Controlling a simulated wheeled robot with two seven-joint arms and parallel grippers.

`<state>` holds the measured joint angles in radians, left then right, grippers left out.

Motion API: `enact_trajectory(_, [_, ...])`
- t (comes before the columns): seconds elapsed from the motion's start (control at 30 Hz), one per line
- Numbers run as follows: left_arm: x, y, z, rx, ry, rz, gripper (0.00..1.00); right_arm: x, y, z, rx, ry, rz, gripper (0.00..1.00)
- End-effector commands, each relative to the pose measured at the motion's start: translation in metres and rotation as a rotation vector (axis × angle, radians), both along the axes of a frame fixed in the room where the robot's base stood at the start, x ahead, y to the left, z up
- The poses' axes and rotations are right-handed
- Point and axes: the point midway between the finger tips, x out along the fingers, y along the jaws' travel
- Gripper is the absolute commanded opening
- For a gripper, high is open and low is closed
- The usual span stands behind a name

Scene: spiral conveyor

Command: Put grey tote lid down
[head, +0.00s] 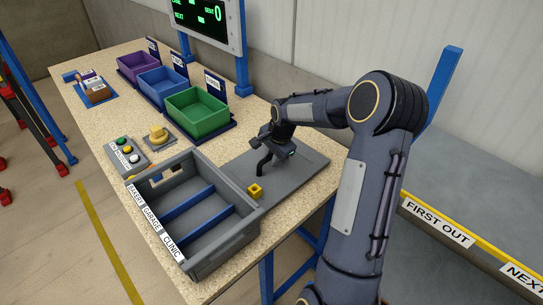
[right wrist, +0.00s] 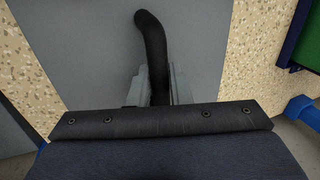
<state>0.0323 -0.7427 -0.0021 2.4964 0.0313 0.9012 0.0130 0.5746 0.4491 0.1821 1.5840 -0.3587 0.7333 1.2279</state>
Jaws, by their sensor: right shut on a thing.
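The grey tote lid (head: 305,168) is a flat grey panel at the right end of the table, beside the open tote. It looks flat on or very close to the tabletop; I cannot tell if it touches. My right gripper (head: 277,147) is above the lid and shut on its black curved handle (right wrist: 152,40). The lid also fills the middle of the right wrist view (right wrist: 95,60). The grey tote (head: 220,255) has blue dividers and labels reading BAKERY, GARAGE and CLINIC. My left gripper is not in view.
A small yellow block (head: 255,190) is at the lid's edge near the tote. Purple (head: 138,66), blue (head: 163,86) and green (head: 197,110) bins stand along the back.

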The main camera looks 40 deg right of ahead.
Motion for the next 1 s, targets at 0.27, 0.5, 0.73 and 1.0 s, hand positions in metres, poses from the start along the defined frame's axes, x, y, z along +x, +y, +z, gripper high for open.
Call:
enact_trajectory(0.27, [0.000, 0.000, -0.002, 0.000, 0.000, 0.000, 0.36, 0.000, 0.000, -0.002, -0.001, 0.000, 0.000, 0.33])
enact_trajectory(0.5, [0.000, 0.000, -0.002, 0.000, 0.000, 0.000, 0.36, 0.000, 0.000, -0.002, 0.000, 0.000, 0.000, 0.39])
enact_trajectory(0.73, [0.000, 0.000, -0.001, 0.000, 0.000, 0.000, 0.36, -0.002, -0.001, 0.009, -0.003, -0.003, 0.000, 0.39])
enact_trajectory(1.0, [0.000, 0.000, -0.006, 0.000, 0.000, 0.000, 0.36, -0.018, -0.002, 0.063, -0.004, -0.006, 0.000, 0.39])
